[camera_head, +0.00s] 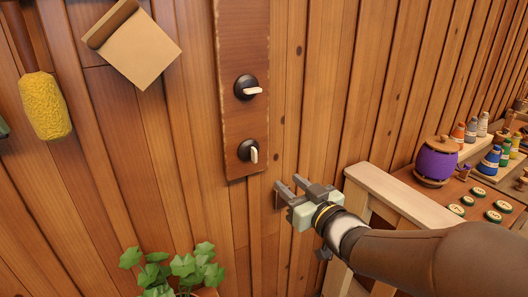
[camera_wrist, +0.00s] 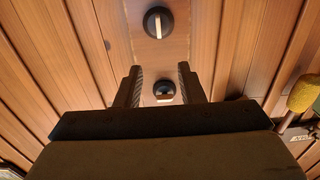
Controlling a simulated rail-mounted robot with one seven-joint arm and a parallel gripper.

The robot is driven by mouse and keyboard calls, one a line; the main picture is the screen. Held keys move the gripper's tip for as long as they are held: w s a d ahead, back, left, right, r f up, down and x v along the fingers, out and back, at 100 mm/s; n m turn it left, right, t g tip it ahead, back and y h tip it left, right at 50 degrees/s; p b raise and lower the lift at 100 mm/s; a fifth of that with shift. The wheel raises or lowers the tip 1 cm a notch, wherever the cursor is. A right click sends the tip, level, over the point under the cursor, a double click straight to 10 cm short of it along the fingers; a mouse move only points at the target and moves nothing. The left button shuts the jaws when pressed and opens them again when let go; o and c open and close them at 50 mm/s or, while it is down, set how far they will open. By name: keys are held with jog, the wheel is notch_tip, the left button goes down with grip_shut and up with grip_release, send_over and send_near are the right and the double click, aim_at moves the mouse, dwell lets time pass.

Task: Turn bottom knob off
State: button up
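The bottom knob (camera_head: 248,151) is a round black knob with a pale handle standing about vertical, low on a wooden wall board (camera_head: 240,120). In the wrist view, which looks turned over, the bottom knob (camera_wrist: 158,22) is near the top edge. The top knob (camera_head: 247,87) has its pale handle lying about level; it also shows in the wrist view (camera_wrist: 164,91), framed between the fingers. My gripper (camera_head: 289,184) is open and empty. It is below and right of the bottom knob, apart from it.
A wooden rail (camera_head: 400,196) stands right of my gripper, beside a shelf with a purple spool (camera_head: 436,161) and small bottles. A leafy plant (camera_head: 180,270) sits below the board.

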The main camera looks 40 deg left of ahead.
aim_at(256, 153)
jog(key=p+x, duration=0.4)
jog(key=x, duration=1.2)
jog(key=shift+w+a+f, duration=0.1)
jog(key=shift+w, duration=0.05)
grip_shut()
